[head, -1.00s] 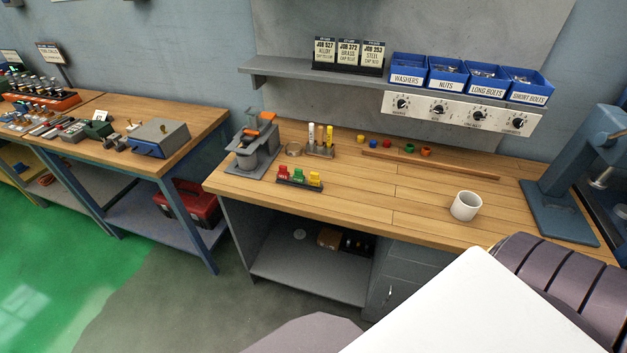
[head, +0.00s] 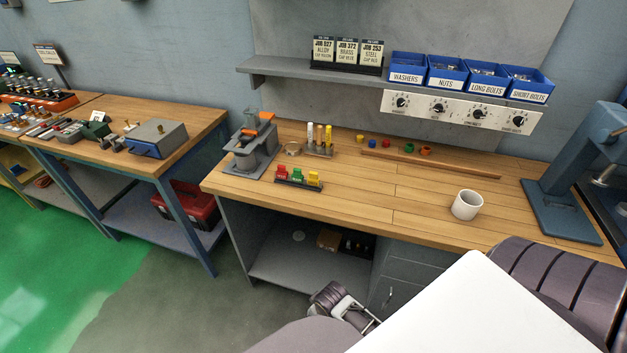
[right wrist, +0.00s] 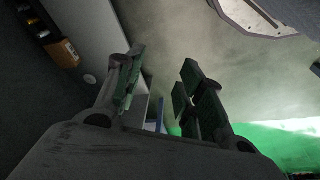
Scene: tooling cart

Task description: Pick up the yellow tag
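The yellow tag (head: 314,179) stands upright at the right end of a small dark rack (head: 297,184) on the wooden bench, beside a green tag (head: 298,175) and a red tag (head: 282,172). My right gripper (right wrist: 160,68) shows in the right wrist view with its two fingers apart and nothing between them. That view holds floor and the bench's lower shelf, not the tags. In the head view, a dark and silver part of my arm shows at the bottom, in front of and below the bench. My left gripper is not seen.
The bench front between rack and mug is clear.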

